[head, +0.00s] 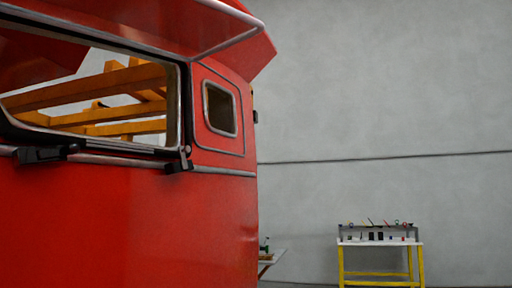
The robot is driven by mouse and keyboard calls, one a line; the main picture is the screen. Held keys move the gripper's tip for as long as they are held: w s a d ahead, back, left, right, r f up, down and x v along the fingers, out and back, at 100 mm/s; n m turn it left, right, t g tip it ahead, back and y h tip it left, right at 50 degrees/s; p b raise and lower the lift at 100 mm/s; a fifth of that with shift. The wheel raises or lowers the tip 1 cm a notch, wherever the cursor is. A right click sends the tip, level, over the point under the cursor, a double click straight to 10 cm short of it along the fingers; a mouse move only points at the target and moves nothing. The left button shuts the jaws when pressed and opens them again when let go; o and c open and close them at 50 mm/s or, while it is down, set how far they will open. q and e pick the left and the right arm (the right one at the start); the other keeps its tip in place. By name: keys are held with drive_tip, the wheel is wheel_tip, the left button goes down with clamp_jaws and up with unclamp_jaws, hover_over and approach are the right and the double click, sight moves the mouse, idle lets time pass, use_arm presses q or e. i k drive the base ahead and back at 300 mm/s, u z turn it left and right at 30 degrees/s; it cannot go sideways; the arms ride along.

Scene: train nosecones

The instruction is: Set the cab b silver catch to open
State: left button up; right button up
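A red train cab (130,220) fills the left side of the head view, close to me. It has a large windscreen opening with a grey frame (174,105) and a small side window (219,108). A small silver piece (186,154), which may be the silver catch, sits at the lower right corner of the windscreen, just above a black fitting (179,167). It is too small to tell whether it is open or shut. No label shows which cab this is. Neither of my grippers is in view.
Orange beams (100,95) show through the windscreen opening. A yellow-legged workbench (380,243) with small tools stands far off at the right, by a grey wall (400,90). Part of another table (270,257) shows behind the cab. The floor right of the cab looks free.

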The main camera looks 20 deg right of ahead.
sight(187, 149)
drive_tip(key=z, duration=1.95)
drive_tip(key=i, duration=0.15)
drive_tip(key=u, duration=1.65)
drive_tip(key=i, duration=0.85)
drive_tip(key=u, duration=0.9)
